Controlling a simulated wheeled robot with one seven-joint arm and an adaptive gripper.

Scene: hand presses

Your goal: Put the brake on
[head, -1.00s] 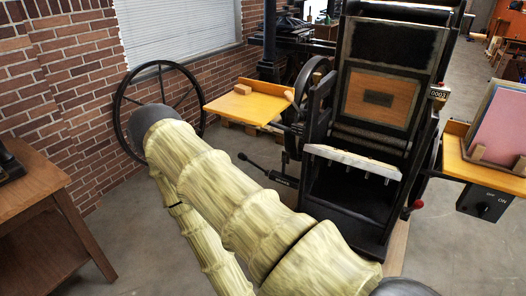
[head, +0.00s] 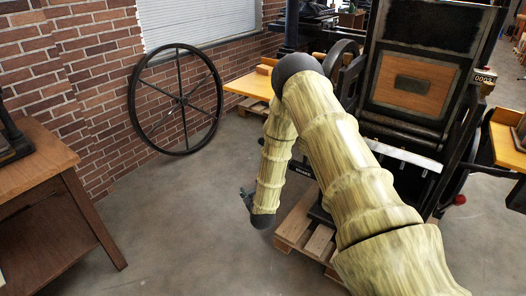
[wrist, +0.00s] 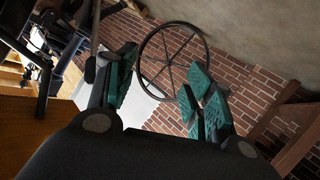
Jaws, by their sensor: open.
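The black hand press (head: 415,75) stands at the right in the head view. My gripper (wrist: 162,65) is open and empty, with teal pads. In the head view my gripper (head: 248,196) is small and partly hidden, left of the press base.
A spoked black wheel (head: 177,98) leans at the brick wall. A wooden table (head: 60,190) stands at the left. A wooden pallet (head: 308,232) lies under the press. The floor between table and press is clear.

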